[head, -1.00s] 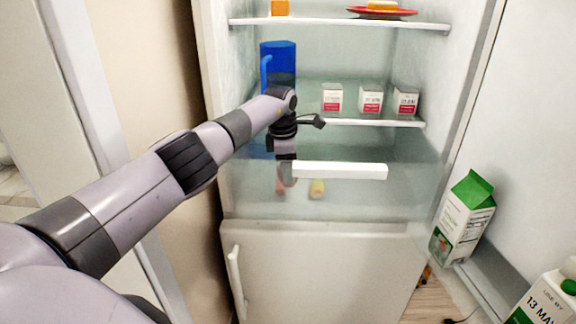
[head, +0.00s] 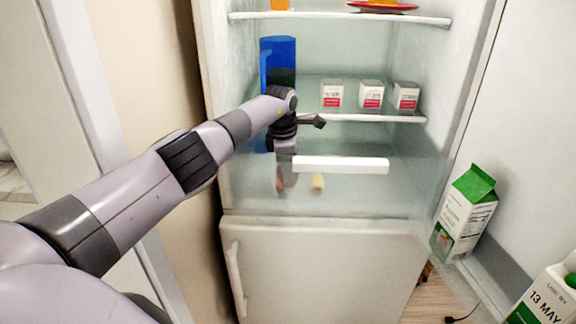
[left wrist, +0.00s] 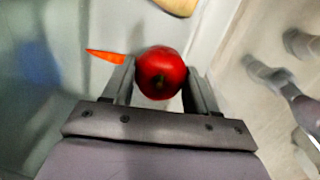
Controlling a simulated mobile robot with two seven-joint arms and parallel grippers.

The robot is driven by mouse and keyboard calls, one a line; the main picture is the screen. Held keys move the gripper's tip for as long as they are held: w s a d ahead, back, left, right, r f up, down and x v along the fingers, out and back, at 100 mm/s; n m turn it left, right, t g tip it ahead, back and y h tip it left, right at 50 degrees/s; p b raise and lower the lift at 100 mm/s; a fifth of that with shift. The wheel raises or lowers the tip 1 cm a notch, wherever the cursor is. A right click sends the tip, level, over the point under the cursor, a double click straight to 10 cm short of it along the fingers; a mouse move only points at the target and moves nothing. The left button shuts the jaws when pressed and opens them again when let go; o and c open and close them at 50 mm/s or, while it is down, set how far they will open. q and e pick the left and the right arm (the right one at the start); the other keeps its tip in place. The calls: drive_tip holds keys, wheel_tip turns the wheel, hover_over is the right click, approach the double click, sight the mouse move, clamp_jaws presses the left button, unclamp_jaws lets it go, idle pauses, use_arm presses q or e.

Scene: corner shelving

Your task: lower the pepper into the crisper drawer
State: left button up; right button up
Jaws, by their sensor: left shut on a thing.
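My left gripper (left wrist: 161,84) is shut on a red pepper (left wrist: 160,72), which sits between its two fingers in the left wrist view. In the head view the left gripper (head: 286,182) points down behind the white handle of the crisper drawer (head: 350,202). The drawer front is see-through and blurs the gripper's lower end and the reddish pepper. I cannot tell whether the pepper touches the drawer floor. An orange carrot (left wrist: 105,56) lies beside the pepper in the left wrist view. My right gripper is not in view.
A yellowish item (head: 317,182) shows through the drawer front, right of the gripper. A shelf (head: 350,119) above bears several small cartons (head: 372,94) and a blue jug (head: 283,55) close behind my wrist. A green-and-white carton (head: 464,212) stands on the open door's rack.

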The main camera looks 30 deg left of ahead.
use_arm(q)
drive_tip(key=o, duration=1.1)
drive_tip(key=shift+r, duration=0.1)
drive_tip(key=shift+r+p, duration=1.9)
drive_tip(key=shift+r, duration=8.05)
